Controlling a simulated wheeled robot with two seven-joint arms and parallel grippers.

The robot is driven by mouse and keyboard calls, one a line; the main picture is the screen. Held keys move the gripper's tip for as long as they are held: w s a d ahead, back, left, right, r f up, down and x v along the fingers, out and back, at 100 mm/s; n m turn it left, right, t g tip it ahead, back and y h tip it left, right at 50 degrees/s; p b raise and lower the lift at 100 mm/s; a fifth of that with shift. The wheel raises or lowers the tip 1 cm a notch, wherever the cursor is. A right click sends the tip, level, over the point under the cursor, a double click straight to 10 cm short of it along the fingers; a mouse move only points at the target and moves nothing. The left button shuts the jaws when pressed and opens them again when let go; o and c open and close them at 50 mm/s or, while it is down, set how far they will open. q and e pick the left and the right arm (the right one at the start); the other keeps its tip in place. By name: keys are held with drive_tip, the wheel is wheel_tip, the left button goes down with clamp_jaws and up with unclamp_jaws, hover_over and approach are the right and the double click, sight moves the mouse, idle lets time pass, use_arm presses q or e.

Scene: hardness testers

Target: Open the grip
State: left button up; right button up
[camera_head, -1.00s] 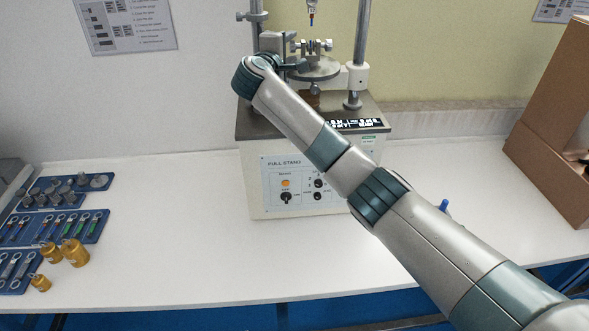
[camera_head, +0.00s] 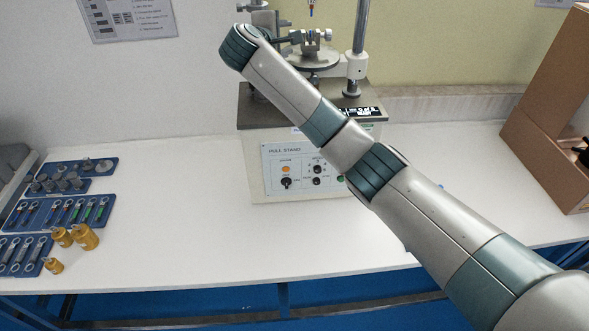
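The pull stand (camera_head: 258,180) stands on the white table against the wall, with a front panel of knobs and an orange button. Its small metal grip (camera_head: 312,40) sits on a round plate (camera_head: 322,60) between two posts, below a thin probe tip. My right arm crosses from the lower right, and its wrist is at the left side of the grip. My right gripper (camera_head: 288,40) is a small dark shape beside the grip, partly hidden by the wrist. I cannot tell whether it touches the grip or how its fingers stand. My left gripper is out of view.
Blue trays (camera_head: 60,212) with wrench-like tools and grey weights lie at the left, with several brass weights (camera_head: 85,237) beside them. A cardboard box (camera_head: 540,130) stands at the right. The table front between them is clear, apart from my arm above it.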

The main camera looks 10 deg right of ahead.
drive_tip(key=b+v, duration=0.6)
drive_tip(key=v, duration=0.8)
drive_tip(key=s+d+f+m+g+y, duration=0.1)
drive_tip(key=s+d+f, duration=0.1)
drive_tip(key=f, duration=0.8)
drive_tip(key=s+d+f+m+g+y, duration=0.1)
drive_tip(key=s+d+f, duration=0.1)
drive_tip(key=f, duration=0.9)
drive_tip(key=s+d+f+m+g+y, duration=0.1)
drive_tip(key=s+d+f+g+y, duration=0.1)
drive_tip(key=f, duration=0.8)
drive_tip(key=shift+f, duration=0.4)
drive_tip(key=shift+d, duration=0.1)
